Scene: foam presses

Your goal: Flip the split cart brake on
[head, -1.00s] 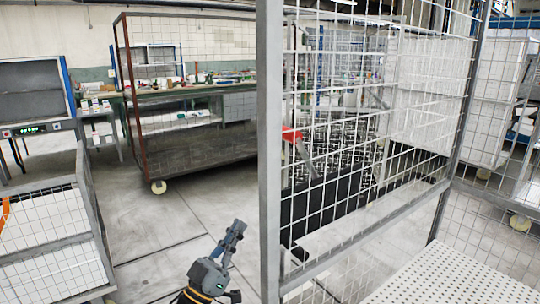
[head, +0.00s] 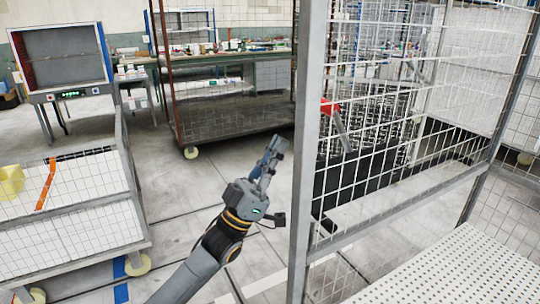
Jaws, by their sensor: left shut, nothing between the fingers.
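My left gripper (head: 268,158) is shut and empty, held up in the open aisle in the middle of the head view. It is left of the grey post of a mesh cart (head: 305,150) and apart from it. Behind the cart's mesh, a red piece (head: 328,106) with a grey bar slanting down from it shows just right of the post; I cannot tell whether it is the brake. A lower-left cart (head: 135,190) with mesh sides has cream wheels. My right gripper is not in view.
A brown-framed mesh cart (head: 172,90) stands behind the gripper. A workbench with clutter runs along the back wall. A grey screen cabinet (head: 65,58) stands at the left. A white perforated shelf (head: 450,270) fills the lower right. The floor between the carts is clear.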

